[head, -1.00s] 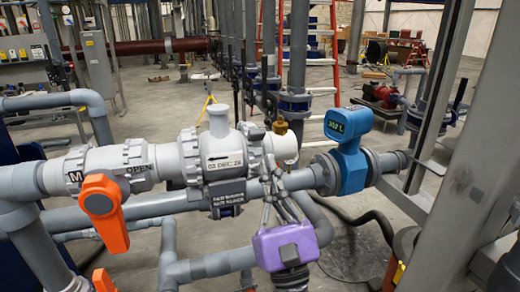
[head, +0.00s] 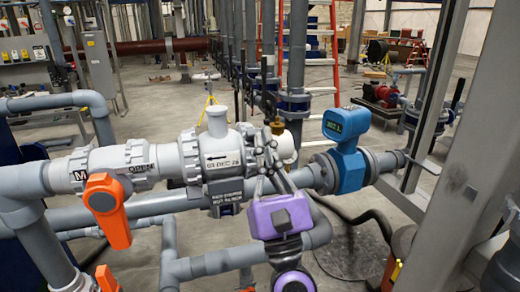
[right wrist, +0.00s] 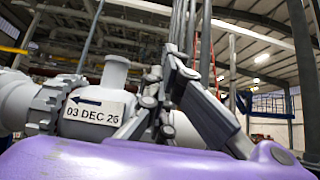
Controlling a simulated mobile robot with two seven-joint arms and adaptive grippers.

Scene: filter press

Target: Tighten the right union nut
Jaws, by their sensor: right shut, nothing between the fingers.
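The grey check valve body (head: 222,152) carries a label reading 03 DEC 25 or similar with an arrow; it also shows in the right wrist view (right wrist: 98,105). The right union nut (head: 250,136) is the ribbed ring at its right end, partly covered by my fingers. The left union nut (head: 190,156) is ribbed too and shows at left in the right wrist view (right wrist: 52,104). My purple right gripper (head: 266,152) is shut and empty, fingers pointing up in front of the right nut. Whether they touch it I cannot tell. My left gripper is out of view.
A white fitting with a brass piece (head: 277,128) sits just right of the nut. A blue flow meter (head: 346,152) stands further right. An orange-handled valve (head: 108,205) is at left. Grey pipes (head: 215,262) run below the gripper, and a grey column (head: 450,170) rises at right.

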